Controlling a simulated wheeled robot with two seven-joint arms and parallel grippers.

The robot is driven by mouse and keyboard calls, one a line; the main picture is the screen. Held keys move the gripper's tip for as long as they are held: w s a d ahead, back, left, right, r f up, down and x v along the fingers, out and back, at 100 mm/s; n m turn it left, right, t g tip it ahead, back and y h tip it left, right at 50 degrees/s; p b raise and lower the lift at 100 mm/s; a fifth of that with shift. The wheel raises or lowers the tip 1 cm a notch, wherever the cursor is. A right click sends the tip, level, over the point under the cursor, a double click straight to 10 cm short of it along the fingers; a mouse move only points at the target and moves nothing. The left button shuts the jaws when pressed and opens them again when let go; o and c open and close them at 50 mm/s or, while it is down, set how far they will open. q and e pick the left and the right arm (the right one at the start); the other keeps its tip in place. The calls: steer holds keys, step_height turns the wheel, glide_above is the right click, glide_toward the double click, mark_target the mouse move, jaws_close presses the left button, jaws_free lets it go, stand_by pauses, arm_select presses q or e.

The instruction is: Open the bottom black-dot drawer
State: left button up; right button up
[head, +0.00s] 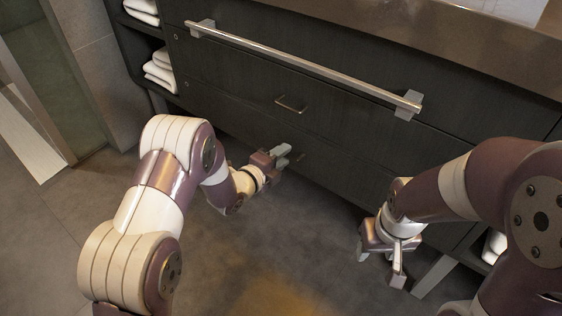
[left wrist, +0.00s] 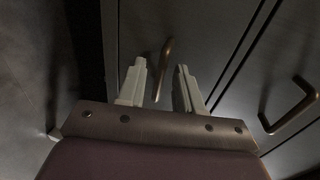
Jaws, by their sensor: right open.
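The dark vanity has a bottom drawer (head: 335,172) below a drawer with a bronze bar handle (head: 291,105). My left gripper (head: 281,156) is in front of the bottom drawer's face. In the left wrist view its two pale fingers (left wrist: 160,75) are apart, with a bronze handle (left wrist: 166,62) showing in the gap between them. I cannot tell whether the fingers touch it. The upper drawer's handle shows farther right in the left wrist view (left wrist: 291,107). The bottom drawer looks shut. No black dot is clear. My right gripper (head: 381,264) is open and empty, low near the vanity's right part.
A long metal towel bar (head: 300,64) runs across the vanity front above the drawers. White towels (head: 160,70) lie on open shelves at the left. Grey floor (head: 270,250) is clear between my arms. The countertop edge (head: 420,40) is above.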

arm_select(q)
steer(key=shift+c, duration=0.3)
jaws_close()
stand_by(1.2)
